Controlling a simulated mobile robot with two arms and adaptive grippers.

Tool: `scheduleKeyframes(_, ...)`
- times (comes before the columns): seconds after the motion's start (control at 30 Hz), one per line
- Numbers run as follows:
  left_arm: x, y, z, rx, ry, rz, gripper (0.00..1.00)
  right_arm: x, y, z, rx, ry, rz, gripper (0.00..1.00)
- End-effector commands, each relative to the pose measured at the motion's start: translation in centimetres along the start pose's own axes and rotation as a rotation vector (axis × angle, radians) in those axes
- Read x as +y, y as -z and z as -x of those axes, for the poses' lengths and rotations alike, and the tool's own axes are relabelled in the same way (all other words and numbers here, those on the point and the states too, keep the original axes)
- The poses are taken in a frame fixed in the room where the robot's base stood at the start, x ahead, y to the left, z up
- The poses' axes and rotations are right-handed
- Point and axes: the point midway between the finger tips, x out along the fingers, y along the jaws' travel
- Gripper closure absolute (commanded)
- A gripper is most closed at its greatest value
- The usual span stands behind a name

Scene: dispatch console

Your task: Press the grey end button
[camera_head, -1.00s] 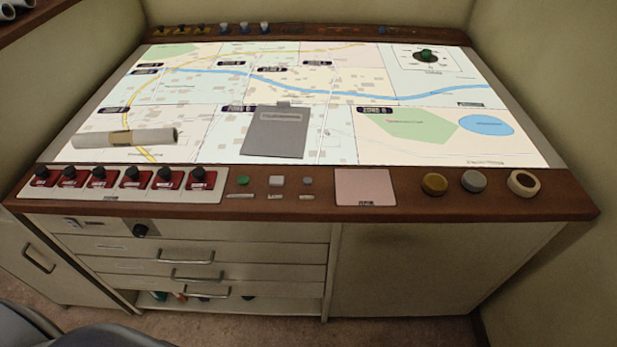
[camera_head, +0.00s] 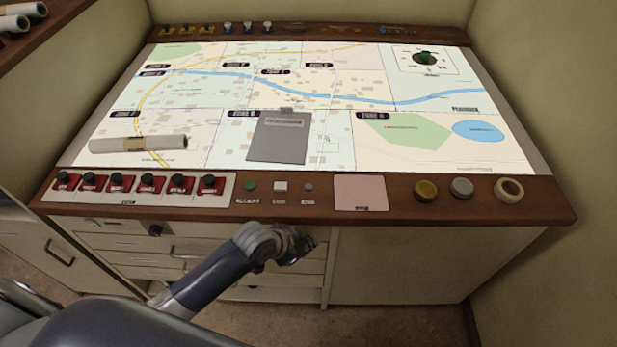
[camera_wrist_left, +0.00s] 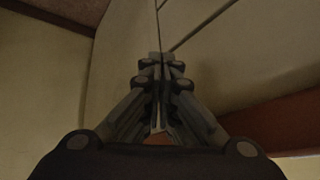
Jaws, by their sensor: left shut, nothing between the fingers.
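A small round grey button (camera_head: 308,187) is on the wooden front ledge of the console, at the right end of a row of three. My right gripper is not in view.
Red switches (camera_head: 138,185) line the ledge at left. A pink pad (camera_head: 359,193), a brass knob (camera_head: 426,190), a silver knob (camera_head: 461,187) and a tape roll (camera_head: 509,190) are to the right. A clipboard (camera_head: 280,140) and rolled paper (camera_head: 138,144) lie on the map.

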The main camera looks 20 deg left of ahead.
Motion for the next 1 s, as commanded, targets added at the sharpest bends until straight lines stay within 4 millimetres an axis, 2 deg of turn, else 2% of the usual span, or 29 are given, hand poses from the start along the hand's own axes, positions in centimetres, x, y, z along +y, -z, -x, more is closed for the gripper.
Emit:
scheduleKeyframes(0.03, 0.1, 3.0, 2.8, 0.032, -0.012, -0.054, 1.00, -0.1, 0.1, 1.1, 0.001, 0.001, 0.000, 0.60)
scheduleKeyframes(0.13, 0.2, 7.8, 6.4, 0.092, -0.040, -0.197, 1.00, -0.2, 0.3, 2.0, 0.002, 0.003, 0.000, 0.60)
scheduleKeyframes(0.2, -0.8, 10.1, 7.2, 0.126, -0.051, -0.306, 1.00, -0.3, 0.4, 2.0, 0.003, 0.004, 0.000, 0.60)
scheduleKeyframes(0.27, -2.0, 11.6, 7.5, 0.148, -0.053, -0.382, 1.00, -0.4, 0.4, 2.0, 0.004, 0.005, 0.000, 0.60)
scheduleKeyframes(0.4, -5.8, 14.6, 9.2, 0.185, -0.041, -0.540, 1.00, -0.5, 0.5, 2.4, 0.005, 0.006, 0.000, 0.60)
scheduleKeyframes(0.6, -10.5, 16.9, 11.5, 0.206, -0.010, -0.657, 1.00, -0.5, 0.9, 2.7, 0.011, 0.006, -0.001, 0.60)
scheduleKeyframes(0.7, -11.8, 17.5, 12.3, 0.211, 0.001, -0.680, 1.00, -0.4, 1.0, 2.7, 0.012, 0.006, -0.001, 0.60)
scheduleKeyframes(1.0, -12.4, 17.6, 12.6, 0.213, 0.005, -0.688, 1.00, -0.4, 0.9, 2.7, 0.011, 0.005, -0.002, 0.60)
